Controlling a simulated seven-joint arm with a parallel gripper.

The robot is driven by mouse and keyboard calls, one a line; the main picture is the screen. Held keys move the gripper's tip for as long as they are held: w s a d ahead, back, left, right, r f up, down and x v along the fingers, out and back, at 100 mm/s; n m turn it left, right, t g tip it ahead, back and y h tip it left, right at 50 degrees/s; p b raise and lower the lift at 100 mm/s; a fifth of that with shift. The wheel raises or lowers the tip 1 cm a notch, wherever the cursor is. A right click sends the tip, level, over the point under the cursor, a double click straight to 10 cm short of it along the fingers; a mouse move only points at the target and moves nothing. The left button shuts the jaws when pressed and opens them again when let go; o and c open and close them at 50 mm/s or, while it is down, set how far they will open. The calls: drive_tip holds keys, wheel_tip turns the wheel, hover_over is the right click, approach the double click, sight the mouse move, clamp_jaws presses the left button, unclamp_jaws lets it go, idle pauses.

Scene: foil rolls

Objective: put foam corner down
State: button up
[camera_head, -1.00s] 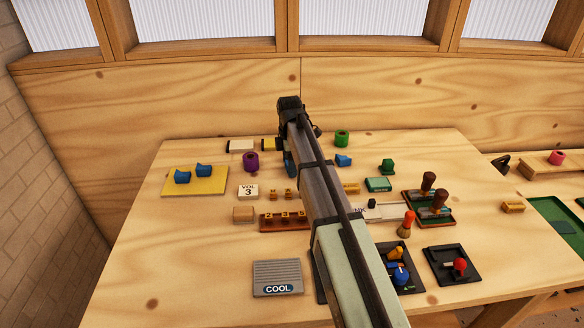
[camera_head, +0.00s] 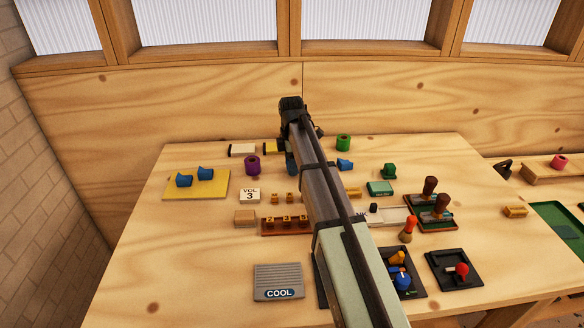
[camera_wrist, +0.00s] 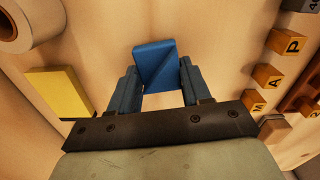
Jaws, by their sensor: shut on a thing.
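A blue foam corner (camera_wrist: 156,64) sits between the fingertips of my gripper (camera_wrist: 157,84) in the wrist view. My gripper is shut on it. Whether the piece touches the table is hard to tell. In the head view my gripper (camera_head: 291,160) is over the back of the table, mostly hidden behind my arm. Two more blue foam corners (camera_head: 184,180) (camera_head: 206,174) lie on a yellow mat (camera_head: 222,190) at the left. Another blue foam corner (camera_head: 345,164) lies right of my arm.
A purple roll (camera_head: 252,166) and a green roll (camera_head: 343,143) stand on either side of my arm. Small letter blocks (camera_wrist: 267,75) are at the right in the wrist view. A yellow block (camera_wrist: 60,93) is at the left.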

sight(198, 191)
wheel_tip(198, 191, up, 9)
drive_tip(key=shift+f, duration=0.15)
drive_tip(key=s+a+r+n, duration=0.15)
drive_tip(key=s+a, duration=0.25)
drive_tip(key=a, duration=1.1)
drive_tip(key=s+a+n, duration=0.2)
drive_tip(key=s+a, duration=0.2)
drive_tip(key=a, duration=1.1)
drive_tip(key=shift+w+a+f+m, duration=0.1)
drive_tip(key=shift+f+m, duration=0.8)
drive_tip(key=shift+f, duration=0.8)
drive_tip(key=shift+f+m, duration=0.85)
drive_tip(key=shift+f, duration=0.8)
drive_tip(key=shift+w+a+f+m, duration=0.1)
drive_tip(key=shift+f+m, duration=0.8)
drive_tip(key=shift+f, duration=0.8)
drive_tip(key=shift+d+f, duration=0.1)
drive_tip(key=o, duration=1)
wheel_tip(198, 191, up, 12)
